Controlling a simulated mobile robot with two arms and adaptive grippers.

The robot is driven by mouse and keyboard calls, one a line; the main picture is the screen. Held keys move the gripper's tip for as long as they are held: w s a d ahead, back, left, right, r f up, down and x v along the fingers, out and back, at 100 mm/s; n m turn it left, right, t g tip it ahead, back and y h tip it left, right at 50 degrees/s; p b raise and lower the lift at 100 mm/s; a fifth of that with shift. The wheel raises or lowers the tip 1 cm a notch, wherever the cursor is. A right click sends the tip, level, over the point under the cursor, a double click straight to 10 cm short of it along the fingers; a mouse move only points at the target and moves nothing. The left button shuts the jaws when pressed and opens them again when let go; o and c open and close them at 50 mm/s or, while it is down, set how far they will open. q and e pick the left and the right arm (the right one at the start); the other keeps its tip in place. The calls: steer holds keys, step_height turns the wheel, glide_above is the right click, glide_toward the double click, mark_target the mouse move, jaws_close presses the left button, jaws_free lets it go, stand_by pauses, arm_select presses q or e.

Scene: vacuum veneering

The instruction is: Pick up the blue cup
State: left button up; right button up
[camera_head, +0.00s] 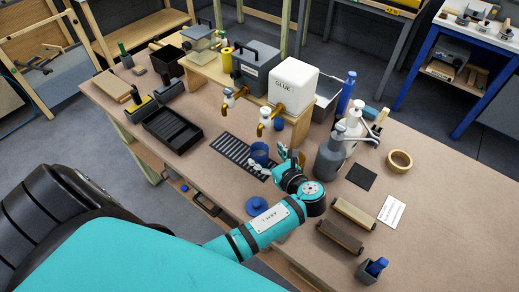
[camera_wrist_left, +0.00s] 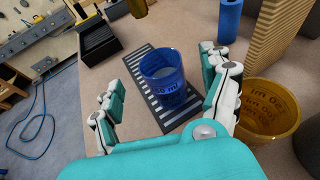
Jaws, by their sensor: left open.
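The blue cup (camera_head: 260,152) stands upright on the black slotted grate (camera_head: 229,148) below the taps. In the left wrist view the blue cup (camera_wrist_left: 164,75) stands ahead between the spread fingers, and the grate (camera_wrist_left: 143,62) shows under it. My left gripper (camera_head: 272,166) is open beside the cup on its near side. In the left wrist view my left gripper (camera_wrist_left: 160,90) has one finger on each side and holds nothing. Whether a finger touches the cup I cannot tell. My right gripper is not seen.
A white GLUE container (camera_head: 292,84) with brass taps stands behind the cup on a wooden riser. A black tray (camera_head: 172,130) lies to the left. A blue disc (camera_head: 257,205) lies near the front edge.

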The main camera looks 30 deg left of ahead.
mark_target(256, 146)
arm_select(q)
steer(key=b+x, duration=0.3)
steer(key=x, duration=0.2)
steer(key=shift+f+b, duration=0.25)
steer(key=shift+b, duration=0.1)
steer(key=shift+w+a, duration=0.1)
steer(key=shift+a, duration=0.1)
steer(key=shift+r, duration=0.15)
steer(key=shift+c, duration=0.6)
steer(key=c, duration=1.1)
steer(key=shift+c, duration=0.6)
steer(key=shift+r, duration=0.1)
